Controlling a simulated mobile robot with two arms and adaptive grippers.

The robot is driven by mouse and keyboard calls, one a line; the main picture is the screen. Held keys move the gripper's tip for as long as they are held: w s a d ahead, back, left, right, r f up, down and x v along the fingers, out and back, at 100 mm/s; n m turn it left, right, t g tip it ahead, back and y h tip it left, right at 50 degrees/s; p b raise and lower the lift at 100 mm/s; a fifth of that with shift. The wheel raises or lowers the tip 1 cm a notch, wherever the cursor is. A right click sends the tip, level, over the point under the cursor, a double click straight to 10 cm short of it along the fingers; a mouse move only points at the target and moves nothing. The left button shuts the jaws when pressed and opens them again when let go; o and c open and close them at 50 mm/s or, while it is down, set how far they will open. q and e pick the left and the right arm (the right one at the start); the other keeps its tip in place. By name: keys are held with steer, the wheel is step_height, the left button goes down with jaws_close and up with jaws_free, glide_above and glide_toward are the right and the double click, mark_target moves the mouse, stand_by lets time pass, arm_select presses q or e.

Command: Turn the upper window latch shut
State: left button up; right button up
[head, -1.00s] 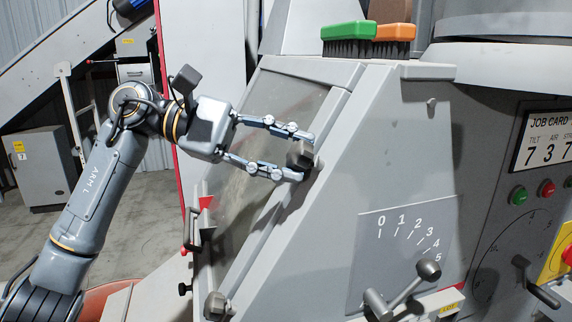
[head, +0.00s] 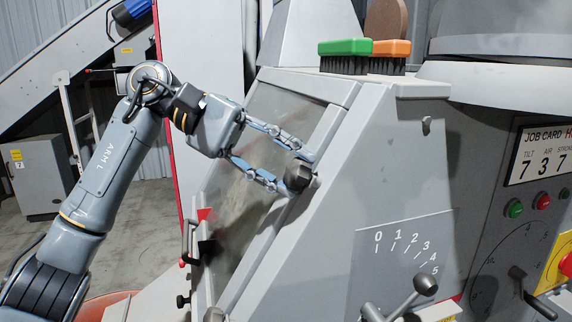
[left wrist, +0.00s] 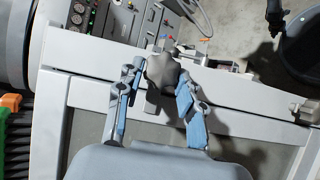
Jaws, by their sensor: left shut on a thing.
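The upper window latch (head: 298,177) is a dark grey knob on the right edge of the window frame. It also shows in the left wrist view (left wrist: 162,72), between my fingers. My left gripper (head: 302,170) reaches in from the left and is shut on the latch, one finger on each side; it also shows in the left wrist view (left wrist: 160,80). The window (head: 262,150) is a tilted, dusty pane in a grey frame. The lower latch (head: 214,314) sits at the bottom of the frame.
A green brush (head: 344,48) and an orange brush (head: 390,48) lie on the machine's top ledge. A scale plate with a lever (head: 425,284) is at lower right, beside a job card (head: 541,153) reading 737. A red-marked handle (head: 190,240) stands left of the window.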

arm_select(q)
steer(key=o, duration=1.2)
steer(key=shift+c, duration=0.2)
steer(key=shift+a, duration=0.1)
steer(key=v, duration=1.1)
steer(key=shift+a+r, duration=0.25)
steer(key=shift+a, duration=0.1)
